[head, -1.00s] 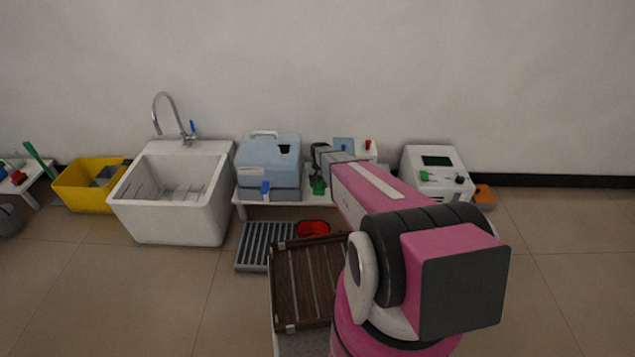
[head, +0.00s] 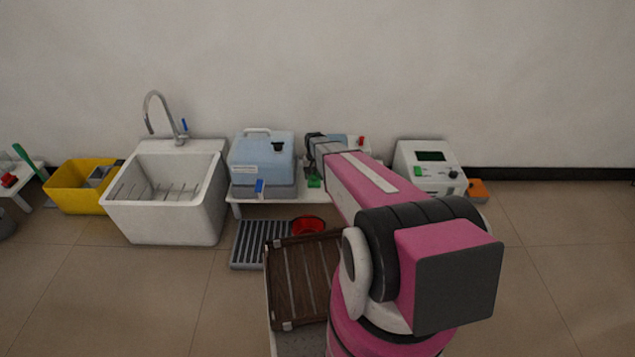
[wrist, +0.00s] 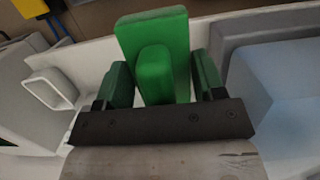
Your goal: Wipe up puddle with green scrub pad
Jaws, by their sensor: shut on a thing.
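The green scrub pad (wrist: 152,40) has a raised grip block and sits between the fingers of my gripper (wrist: 160,82) in the wrist view. In the head view, the green pad (head: 314,182) shows small at the end of my arm, over the low white bench (head: 282,196). Whether it touches the bench top is unclear. I cannot make out the puddle in either view; my arm hides part of the bench.
A blue-grey box (head: 262,160) stands left of my gripper on the bench. A white device with a dark screen (head: 428,167) is to the right. A sink (head: 165,195), yellow bin (head: 78,187), grey grate (head: 258,243), red bowl (head: 308,224) and brown slatted rack (head: 303,280) are around.

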